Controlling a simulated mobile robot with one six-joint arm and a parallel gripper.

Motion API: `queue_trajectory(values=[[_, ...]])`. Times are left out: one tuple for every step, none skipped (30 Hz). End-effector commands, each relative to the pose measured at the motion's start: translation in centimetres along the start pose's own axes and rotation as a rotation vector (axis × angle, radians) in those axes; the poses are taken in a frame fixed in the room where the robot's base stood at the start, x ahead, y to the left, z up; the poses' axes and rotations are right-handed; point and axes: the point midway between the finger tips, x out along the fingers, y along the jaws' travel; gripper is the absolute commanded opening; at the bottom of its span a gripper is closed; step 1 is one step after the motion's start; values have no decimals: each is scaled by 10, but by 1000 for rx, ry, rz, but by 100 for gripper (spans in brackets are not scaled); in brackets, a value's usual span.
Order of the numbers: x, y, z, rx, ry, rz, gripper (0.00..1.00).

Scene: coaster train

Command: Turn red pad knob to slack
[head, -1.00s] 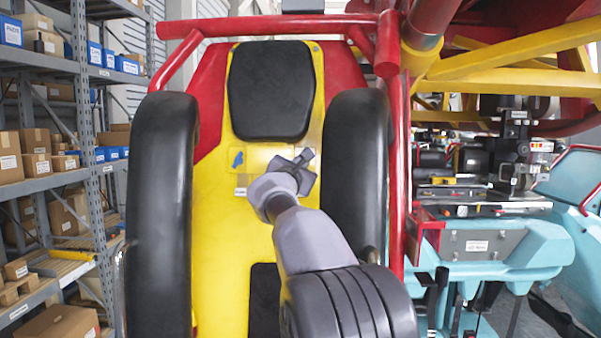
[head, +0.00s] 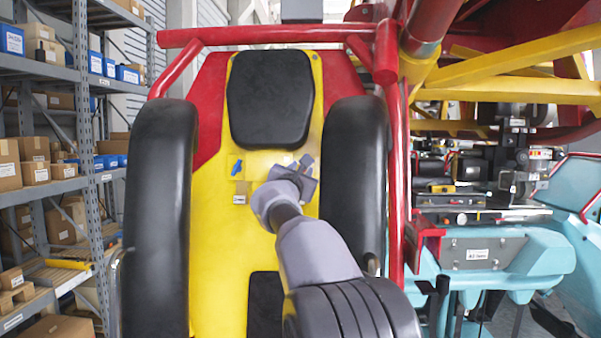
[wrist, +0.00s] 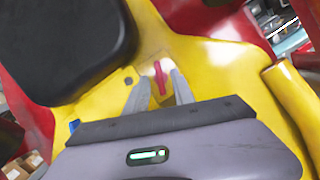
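The red pad knob (wrist: 160,76) is a small red lever on the yellow seat back panel (wrist: 213,68). In the wrist view it stands upright in the picture, between and just beyond my two grey fingertips. My gripper (wrist: 160,77) is open around its line, with a gap to the knob on each side. I cannot tell how deep the fingers reach. In the head view my gripper (head: 304,163) and wrist hide the red knob. A blue knob (head: 238,168) sits on the same panel to the left.
A black head pad (head: 270,98) is just above the knobs. Thick black restraints (head: 160,215) (head: 354,160) flank the panel on both sides. A red bar (head: 270,35) crosses above. Storage shelves (head: 85,100) stand at the left, a teal car (head: 500,255) at the right.

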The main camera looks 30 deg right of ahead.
Motion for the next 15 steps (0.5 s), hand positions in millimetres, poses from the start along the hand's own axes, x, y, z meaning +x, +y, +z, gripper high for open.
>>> queue_trajectory(values=[[0,0,0,0,0,0,30],[0,0,0,0,0,0,30],[0,0,0,0,0,0,30],[0,0,0,0,0,0,30],[-1,0,0,0,0,0,30],[-2,0,-1,0,0,0,30],[-5,0,-1,0,0,0,30],[-8,0,-1,1,-1,0,30],[-15,-1,-2,1,0,0,30],[-21,-1,-3,1,-1,1,30],[-29,-1,-4,1,-1,2,30],[-40,-1,-4,2,-1,2,30],[-49,-1,-5,2,0,2,30],[-58,-1,-5,2,0,3,30],[-71,-1,-5,2,0,3,30]])
